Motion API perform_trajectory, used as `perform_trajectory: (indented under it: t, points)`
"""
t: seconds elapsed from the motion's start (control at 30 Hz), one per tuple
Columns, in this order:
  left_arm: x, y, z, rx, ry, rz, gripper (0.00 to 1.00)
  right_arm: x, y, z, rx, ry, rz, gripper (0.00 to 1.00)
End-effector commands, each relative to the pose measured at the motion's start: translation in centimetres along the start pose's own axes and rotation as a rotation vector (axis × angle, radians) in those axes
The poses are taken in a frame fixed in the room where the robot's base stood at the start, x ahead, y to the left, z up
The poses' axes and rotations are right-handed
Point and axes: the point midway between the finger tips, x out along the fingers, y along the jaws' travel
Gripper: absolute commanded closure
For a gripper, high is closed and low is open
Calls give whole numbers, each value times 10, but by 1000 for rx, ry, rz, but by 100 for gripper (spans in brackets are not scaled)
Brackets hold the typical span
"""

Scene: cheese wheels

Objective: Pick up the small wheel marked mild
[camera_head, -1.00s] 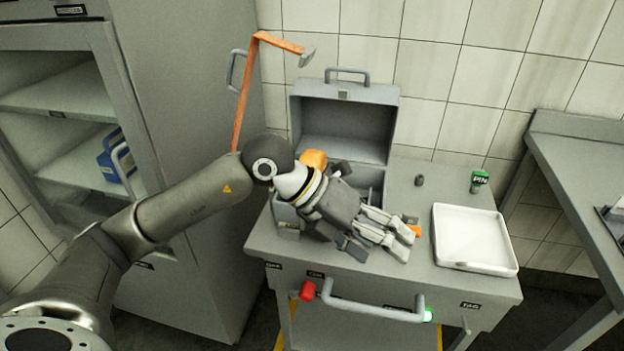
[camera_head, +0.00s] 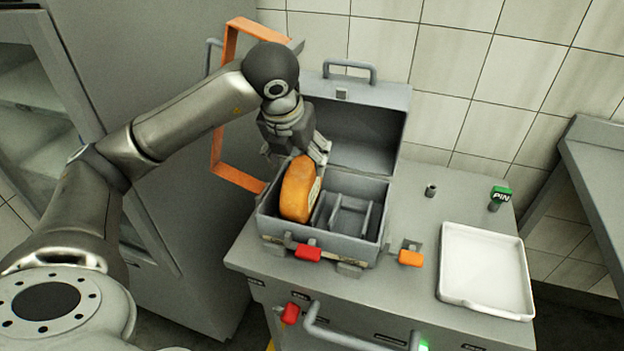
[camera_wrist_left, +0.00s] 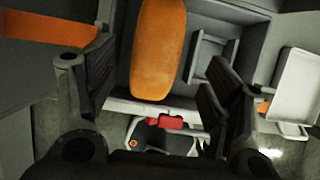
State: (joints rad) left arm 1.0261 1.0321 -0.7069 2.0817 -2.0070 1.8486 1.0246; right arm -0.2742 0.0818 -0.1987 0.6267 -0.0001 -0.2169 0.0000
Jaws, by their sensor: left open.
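An orange cheese wheel (camera_head: 298,189) stands on edge in the left part of the open grey case (camera_head: 335,246). A pale label shows on its right face, but I cannot read it. My left gripper (camera_head: 305,158) is open, just above and behind the wheel in the head view. In the left wrist view the wheel (camera_wrist_left: 158,50) lies between the two dark fingers (camera_wrist_left: 155,92) with gaps on both sides. I cannot tell whether the fingers reach down beside it. My right gripper is not in view.
The case's lid (camera_head: 362,120) stands open behind. An empty divider compartment (camera_head: 345,215) is right of the wheel. A red latch (camera_head: 307,253) is on the case's front.

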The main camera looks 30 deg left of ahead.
Motion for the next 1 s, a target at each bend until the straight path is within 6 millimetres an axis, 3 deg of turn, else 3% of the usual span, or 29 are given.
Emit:
perform_trajectory:
  t: [0.37, 0.53, 0.8, 1.0]
  points:
    - [51, 1, 0, -1, 3, 2, 26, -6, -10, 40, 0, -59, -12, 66]
    - [63, 1, 1, 0, 4, 2, 26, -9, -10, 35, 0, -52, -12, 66]
    - [101, 4, 4, -1, 3, 2, 26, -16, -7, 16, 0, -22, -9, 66]
    - [107, 3, 4, 1, 1, 1, 26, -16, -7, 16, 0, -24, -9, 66]
